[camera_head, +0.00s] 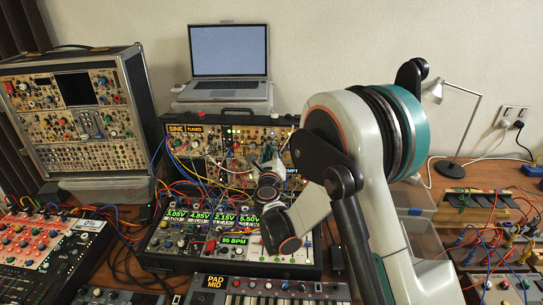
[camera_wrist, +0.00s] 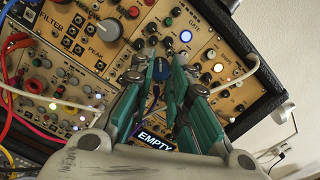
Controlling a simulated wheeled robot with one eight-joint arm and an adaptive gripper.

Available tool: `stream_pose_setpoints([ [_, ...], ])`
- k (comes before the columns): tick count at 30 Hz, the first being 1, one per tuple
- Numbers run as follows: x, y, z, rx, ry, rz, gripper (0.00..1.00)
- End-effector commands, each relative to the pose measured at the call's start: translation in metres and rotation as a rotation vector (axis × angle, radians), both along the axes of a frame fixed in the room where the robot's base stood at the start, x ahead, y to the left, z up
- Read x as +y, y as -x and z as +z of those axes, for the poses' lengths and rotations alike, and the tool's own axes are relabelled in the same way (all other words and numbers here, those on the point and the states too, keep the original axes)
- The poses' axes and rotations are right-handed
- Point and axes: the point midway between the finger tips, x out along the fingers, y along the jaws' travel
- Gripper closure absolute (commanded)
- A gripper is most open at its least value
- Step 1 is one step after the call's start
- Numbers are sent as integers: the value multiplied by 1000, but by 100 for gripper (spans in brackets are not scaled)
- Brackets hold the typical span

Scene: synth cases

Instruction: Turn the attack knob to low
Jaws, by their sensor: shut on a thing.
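The tan synth case (camera_head: 208,128) stands at the back of the desk, below the laptop. My gripper (camera_head: 262,160) is at its front panel, partly hidden by my own arm. In the wrist view my gripper (camera_wrist: 161,66) has its teal fingers on either side of a small blue knob (camera_wrist: 161,69) and is shut on it. The word "attack" is not readable, and the knob's pointer is hidden or too small to see.
White, yellow, blue and red patch cables cross the panel; a white cable (camera_wrist: 228,83) runs close to the fingers. A large grey knob (camera_wrist: 109,29) and a lit white button (camera_wrist: 185,36) are nearby. An "EMPTY" display (camera_wrist: 155,140) sits below the fingers.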

Motion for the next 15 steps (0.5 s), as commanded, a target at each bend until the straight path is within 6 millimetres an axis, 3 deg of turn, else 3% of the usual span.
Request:
stream_pose_setpoints([
  [15, -2, 1, 0, 17, 479, 50, 100],
])
